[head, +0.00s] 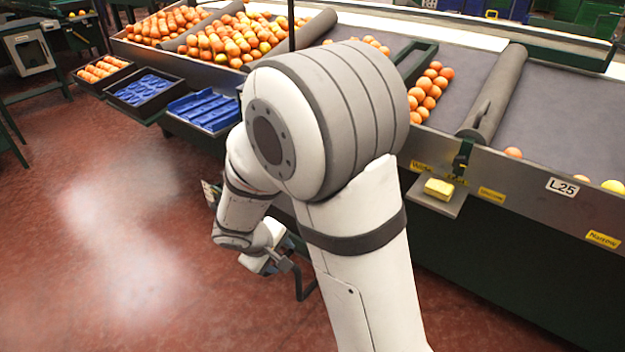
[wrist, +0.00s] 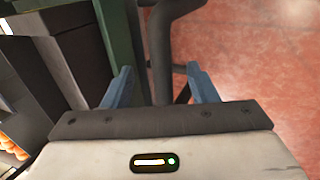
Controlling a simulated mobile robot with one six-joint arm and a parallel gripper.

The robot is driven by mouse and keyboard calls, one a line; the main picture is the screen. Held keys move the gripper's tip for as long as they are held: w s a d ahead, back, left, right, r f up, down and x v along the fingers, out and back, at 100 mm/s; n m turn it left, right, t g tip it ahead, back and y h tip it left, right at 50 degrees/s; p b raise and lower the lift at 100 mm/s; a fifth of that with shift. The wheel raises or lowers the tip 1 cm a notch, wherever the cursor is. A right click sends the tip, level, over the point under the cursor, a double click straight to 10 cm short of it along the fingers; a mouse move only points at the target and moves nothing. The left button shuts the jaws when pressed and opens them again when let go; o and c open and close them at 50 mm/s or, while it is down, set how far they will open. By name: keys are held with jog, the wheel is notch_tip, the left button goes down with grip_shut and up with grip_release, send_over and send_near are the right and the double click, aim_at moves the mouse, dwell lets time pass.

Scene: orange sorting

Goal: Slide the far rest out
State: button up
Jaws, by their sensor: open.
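My gripper (head: 265,258) hangs low beside the front of the sorting bench, left of my arm in the head view. In the wrist view my gripper (wrist: 163,83) is open, its two blue fingers apart. A bent dark grey tube (wrist: 160,50) runs up between and beyond the fingers and curves to the upper right; it may be the far rest. I cannot tell whether a finger touches it. A bent dark tube (head: 306,288) also shows beside my gripper in the head view. My arm hides much of the bench front there.
The sorting bench (head: 530,206) carries oranges (head: 425,95) in lanes. A black tray of oranges (head: 103,68), a black tray with a blue insert (head: 147,88) and a blue tray (head: 203,108) stand along its left front. A yellow block (head: 439,188) sits on a small ledge. The red floor (head: 110,240) is clear.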

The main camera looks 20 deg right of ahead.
jog(key=shift+r+p, duration=2.45)
jog(key=shift+r, duration=1.1)
jog(key=s+d+r+m+y+p, duration=0.2)
jog(key=s+r+p, duration=0.4)
jog(key=r, duration=0.6)
jog(key=s+d+r+m+y+p, duration=0.2)
jog(key=s+d+r+m+p, duration=0.3)
jog(key=s+r, duration=0.5)
notch_tip(320, 180, up, 3)
jog(key=shift+d+r+g+y+p, duration=0.2)
jog(key=shift+g+y+p, duration=0.15)
jog(key=shift+p, duration=0.55)
